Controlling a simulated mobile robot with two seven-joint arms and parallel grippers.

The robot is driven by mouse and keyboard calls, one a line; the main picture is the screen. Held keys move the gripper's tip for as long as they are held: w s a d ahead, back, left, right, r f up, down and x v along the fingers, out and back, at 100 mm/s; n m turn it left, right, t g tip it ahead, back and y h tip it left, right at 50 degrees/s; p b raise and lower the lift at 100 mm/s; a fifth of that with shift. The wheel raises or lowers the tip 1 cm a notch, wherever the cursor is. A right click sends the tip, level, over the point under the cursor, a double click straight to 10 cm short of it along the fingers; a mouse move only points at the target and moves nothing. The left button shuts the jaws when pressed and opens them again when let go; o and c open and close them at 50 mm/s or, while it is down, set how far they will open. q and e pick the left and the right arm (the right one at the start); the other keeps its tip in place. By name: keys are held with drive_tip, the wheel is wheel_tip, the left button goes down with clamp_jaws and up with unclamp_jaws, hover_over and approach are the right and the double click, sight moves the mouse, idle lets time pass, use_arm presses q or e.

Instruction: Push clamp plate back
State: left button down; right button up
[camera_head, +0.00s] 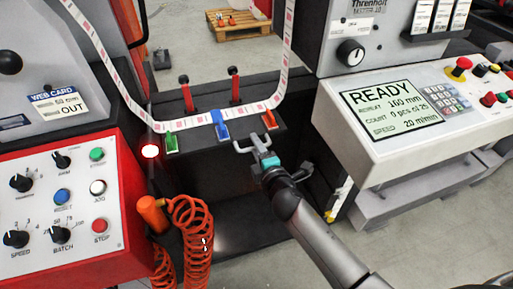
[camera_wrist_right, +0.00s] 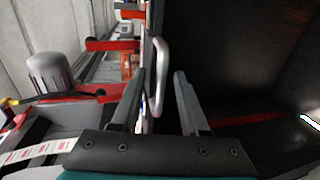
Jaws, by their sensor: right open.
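A dark block (camera_head: 220,160) carries the label web (camera_head: 205,120) under green (camera_head: 172,143), blue (camera_head: 220,124) and orange (camera_head: 269,119) clips. Two red levers stand behind, one on the left (camera_head: 186,92) and one on the right (camera_head: 235,86). Which part is the clamp plate I cannot tell for sure. A silver bar handle (camera_wrist_right: 161,70) sits at the block's edge in the wrist view. My right gripper (camera_head: 252,143) is at the block's front right; in the wrist view (camera_wrist_right: 160,76) its fingers are apart, with the handle between or just beyond the tips. Contact is unclear. My left gripper is not in view.
A red control box (camera_head: 95,215) and a coiled orange hose (camera_head: 190,235) stand at left. A white console with a READY screen (camera_head: 392,110) is at right, close to my right arm. A wooden pallet (camera_head: 238,22) lies on the floor behind.

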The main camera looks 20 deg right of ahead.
drive_tip(key=shift+c, duration=0.3)
clamp_jaws()
idle(1.1)
